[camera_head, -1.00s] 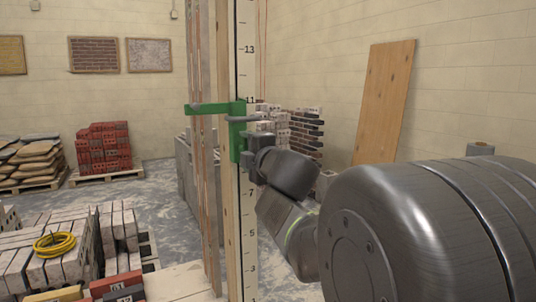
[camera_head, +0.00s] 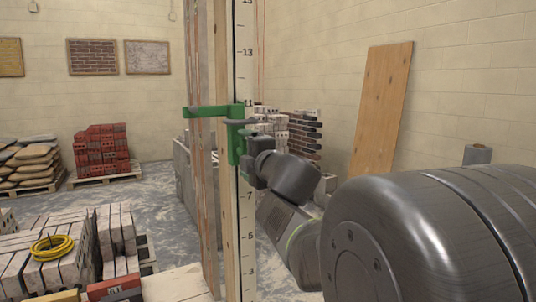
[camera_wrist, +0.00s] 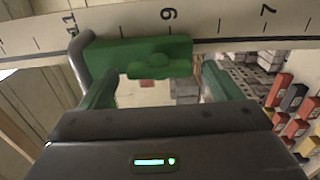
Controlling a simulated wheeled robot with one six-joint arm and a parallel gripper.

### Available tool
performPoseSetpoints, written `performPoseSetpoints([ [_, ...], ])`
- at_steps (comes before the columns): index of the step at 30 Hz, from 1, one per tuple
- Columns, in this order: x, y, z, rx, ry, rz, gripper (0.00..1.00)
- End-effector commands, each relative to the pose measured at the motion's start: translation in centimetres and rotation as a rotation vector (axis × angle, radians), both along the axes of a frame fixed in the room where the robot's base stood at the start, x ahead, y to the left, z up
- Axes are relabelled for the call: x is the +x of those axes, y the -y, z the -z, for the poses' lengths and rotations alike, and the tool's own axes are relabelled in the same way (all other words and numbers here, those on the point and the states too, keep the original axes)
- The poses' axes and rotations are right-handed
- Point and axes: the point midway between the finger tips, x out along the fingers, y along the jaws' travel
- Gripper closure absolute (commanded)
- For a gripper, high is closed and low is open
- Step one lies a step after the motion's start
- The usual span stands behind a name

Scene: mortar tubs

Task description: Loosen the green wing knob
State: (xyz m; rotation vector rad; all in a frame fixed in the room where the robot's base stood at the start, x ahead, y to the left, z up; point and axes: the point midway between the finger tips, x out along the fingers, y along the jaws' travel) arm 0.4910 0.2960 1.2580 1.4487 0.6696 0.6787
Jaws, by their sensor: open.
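A green clamp (camera_head: 236,135) sits on a tall wooden post with a numbered scale, just below the 11 mark. In the wrist view the green clamp body (camera_wrist: 115,50) lies across the scale, with a grey rod bent around its left end. The green wing knob (camera_wrist: 148,68) sticks out from the clamp's face towards me. My gripper (camera_wrist: 157,78) is open, one finger on each side of the knob, with gaps showing beside it. I see no grip on it. In the head view my gripper (camera_head: 254,168) is close against the clamp's right side, and the knob is hidden.
A scale board (camera_wrist: 235,22) runs behind the clamp. Stacked bricks (camera_head: 103,148) and bags stand at the back left. Pale blocks with a yellow hose coil (camera_head: 53,247) are at the front left. A wooden panel (camera_head: 381,110) leans on the right wall.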

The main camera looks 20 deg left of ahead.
Motion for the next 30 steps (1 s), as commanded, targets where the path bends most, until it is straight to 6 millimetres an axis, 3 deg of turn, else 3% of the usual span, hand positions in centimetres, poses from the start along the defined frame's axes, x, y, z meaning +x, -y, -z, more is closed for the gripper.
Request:
performPoseSetpoints([
  [16,-6.9,8.3,-0.3,0.000,0.001,0.005,0.15],
  [22,-8.1,9.6,-0.1,-0.001,0.002,0.003,0.15],
  [30,-8.4,9.9,0.0,0.000,0.001,0.001,0.15],
])
